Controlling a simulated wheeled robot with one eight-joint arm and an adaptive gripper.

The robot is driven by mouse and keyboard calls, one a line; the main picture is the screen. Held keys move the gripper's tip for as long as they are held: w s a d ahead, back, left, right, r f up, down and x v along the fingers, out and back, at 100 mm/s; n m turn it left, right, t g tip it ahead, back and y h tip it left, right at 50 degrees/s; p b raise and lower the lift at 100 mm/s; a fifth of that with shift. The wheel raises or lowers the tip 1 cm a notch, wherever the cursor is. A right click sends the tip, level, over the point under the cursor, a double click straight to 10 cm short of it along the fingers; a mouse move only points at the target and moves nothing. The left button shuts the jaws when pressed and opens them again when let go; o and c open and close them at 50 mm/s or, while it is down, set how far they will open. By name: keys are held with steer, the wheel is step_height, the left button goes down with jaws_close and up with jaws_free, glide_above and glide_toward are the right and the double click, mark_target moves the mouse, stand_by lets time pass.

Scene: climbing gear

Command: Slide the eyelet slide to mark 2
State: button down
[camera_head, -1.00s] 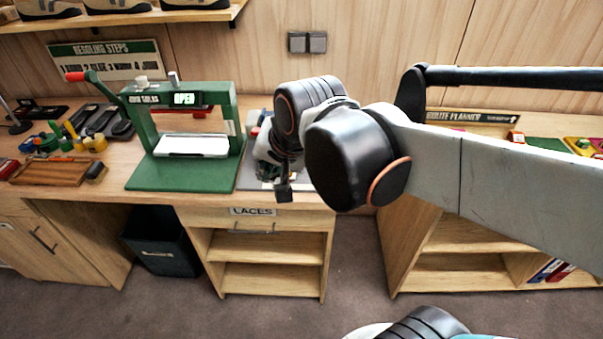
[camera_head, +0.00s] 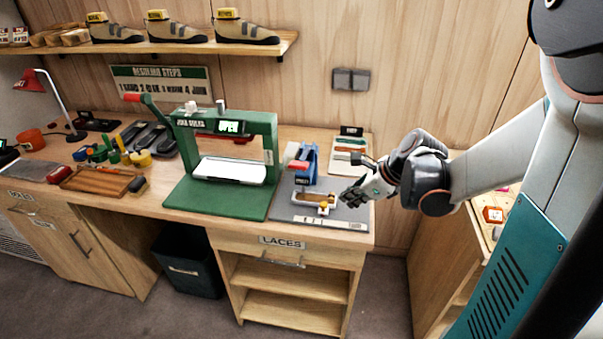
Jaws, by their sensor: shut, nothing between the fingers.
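The blue eyelet press (camera_head: 305,165) with a red and white part stands on a grey mat (camera_head: 352,213) at the right end of the bench. In front of it is a low pale slide (camera_head: 313,199) with a brass-coloured knob, which looks like the eyelet slide. A light strip with small marks (camera_head: 330,222) lies along the mat's front; its numbers are too small to read. My gripper (camera_head: 345,198) is shut and empty, just right of the slide and apparently apart from it. Which mark the slide stands at cannot be told.
A green press (camera_head: 225,160) reading OPEN stands left of the mat. A small rack of coloured strips (camera_head: 349,145) is behind my gripper. The LACES drawer (camera_head: 283,250) is below. Tools and a wooden tray (camera_head: 98,181) lie farther left.

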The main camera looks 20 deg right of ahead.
steer(key=s+d+f+m, duration=0.1)
steer(key=s+d+m, duration=0.15)
steer(key=d, duration=0.25)
steer(key=b, duration=0.3)
glide_toward(320, 212)
steer(key=shift+t+y, duration=0.4)
steer(key=s+d+f, duration=0.3)
steer(key=shift+d+f, duration=0.1)
steer(key=shift+f, duration=0.1)
steer(key=w, duration=0.1)
steer(key=w+a+f+b, duration=0.1)
steer(key=w, duration=0.1)
steer(key=shift+a, duration=0.35)
steer(key=shift+w+a, duration=0.25)
steer(key=shift+w, duration=0.2)
steer(key=shift+a, duration=0.1)
steer(key=shift+w+a, duration=0.7)
steer(key=shift+a, duration=0.3)
